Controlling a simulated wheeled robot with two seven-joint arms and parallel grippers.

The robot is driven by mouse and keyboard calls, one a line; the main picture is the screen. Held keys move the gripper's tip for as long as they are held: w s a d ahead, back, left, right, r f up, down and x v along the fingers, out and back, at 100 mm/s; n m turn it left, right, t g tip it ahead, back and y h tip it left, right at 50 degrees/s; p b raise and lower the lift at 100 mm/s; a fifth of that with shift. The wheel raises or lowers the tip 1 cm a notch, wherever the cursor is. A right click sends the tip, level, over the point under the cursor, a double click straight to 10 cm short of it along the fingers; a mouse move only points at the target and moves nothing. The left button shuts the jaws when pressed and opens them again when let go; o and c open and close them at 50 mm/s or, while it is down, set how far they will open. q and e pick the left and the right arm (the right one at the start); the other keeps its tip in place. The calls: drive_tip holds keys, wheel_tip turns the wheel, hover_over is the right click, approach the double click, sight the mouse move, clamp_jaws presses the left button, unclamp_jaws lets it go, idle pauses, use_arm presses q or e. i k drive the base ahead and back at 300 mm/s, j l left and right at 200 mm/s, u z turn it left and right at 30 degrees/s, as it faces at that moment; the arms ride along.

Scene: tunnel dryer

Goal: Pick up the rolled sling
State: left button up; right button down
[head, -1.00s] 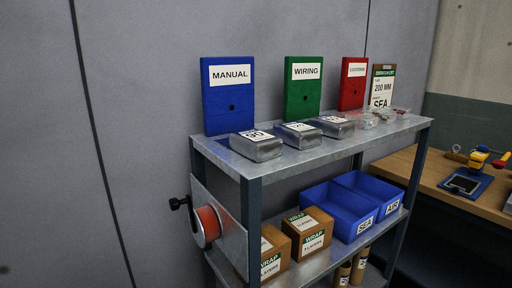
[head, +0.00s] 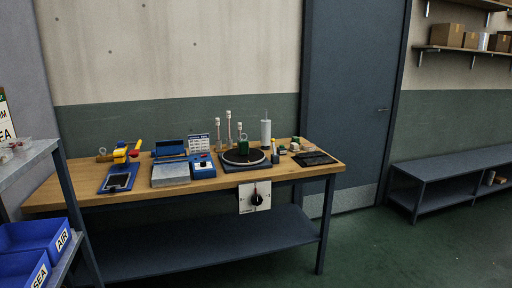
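I cannot make out a rolled sling for certain in the head view. A small green item (head: 243,147) stands at the black round turntable (head: 236,160) on the wooden workbench (head: 60,192). Small green and pale items (head: 294,147) lie to the right of the turntable. They are too small to identify. Neither of my grippers is in view.
A metal rack with blue bins (head: 30,237) stands at the near left. The bench also bears a blue device (head: 202,166), a yellow-handled tool (head: 121,154) and a black tablet (head: 314,158). A dark low bench (head: 450,170) stands at right. Green floor (head: 385,255) is clear.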

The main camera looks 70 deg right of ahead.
sight(243, 145)
drive_tip(key=z, duration=2.1)
drive_tip(key=i+u, duration=0.1)
drive_tip(key=i, duration=0.35)
